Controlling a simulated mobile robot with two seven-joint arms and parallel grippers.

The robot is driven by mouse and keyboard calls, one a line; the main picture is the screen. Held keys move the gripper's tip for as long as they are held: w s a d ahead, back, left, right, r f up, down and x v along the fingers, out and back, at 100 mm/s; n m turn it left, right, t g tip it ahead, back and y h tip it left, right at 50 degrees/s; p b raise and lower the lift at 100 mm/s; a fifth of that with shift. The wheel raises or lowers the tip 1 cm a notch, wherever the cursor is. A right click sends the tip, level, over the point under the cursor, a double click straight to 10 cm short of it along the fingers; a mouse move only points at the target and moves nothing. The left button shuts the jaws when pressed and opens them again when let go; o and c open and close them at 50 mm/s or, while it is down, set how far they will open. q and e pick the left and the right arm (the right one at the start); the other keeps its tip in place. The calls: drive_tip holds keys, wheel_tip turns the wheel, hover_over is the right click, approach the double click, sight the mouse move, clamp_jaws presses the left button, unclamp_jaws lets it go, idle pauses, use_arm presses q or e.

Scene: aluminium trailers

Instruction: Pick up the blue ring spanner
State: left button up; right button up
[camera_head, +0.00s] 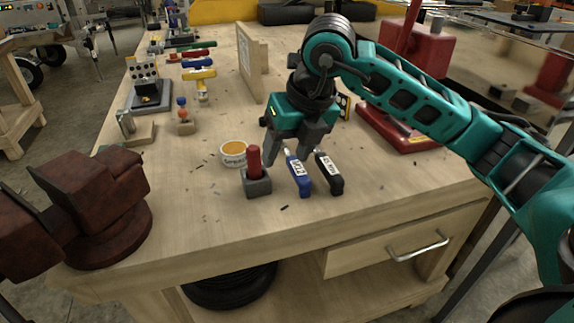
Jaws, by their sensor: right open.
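The blue ring spanner (304,184) lies on the wooden workbench near its front edge, with a white label on its blue body. Its narrow silver far end is close to my right gripper (287,160), which points down from above with its fingers apart. The fingers hold nothing that I can see. I cannot tell whether they touch the spanner or hover over it. My left gripper is not in view.
A similar black labelled tool (331,182) lies just right. A red peg in a grey block (258,187) and a yellow-filled tin (233,159) stand left. A rusty vise (95,205) is at front left, a red press (405,140) at right. A wooden panel (250,60) stands behind.

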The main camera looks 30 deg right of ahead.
drive_tip(key=m+h, duration=0.1)
drive_tip(key=h, duration=0.1)
approach(296, 163)
drive_tip(key=shift+t, duration=0.3)
drive_tip(key=x, duration=0.4)
drive_tip(key=shift+s+f+b, duration=0.3)
drive_tip(key=shift+f+b, duration=0.05)
drive_tip(key=shift+f, duration=0.05)
drive_tip(key=shift+x, duration=3.05)
drive_tip(key=shift+w+r, duration=0.1)
drive_tip(key=shift+c, duration=0.2)
clamp_jaws()
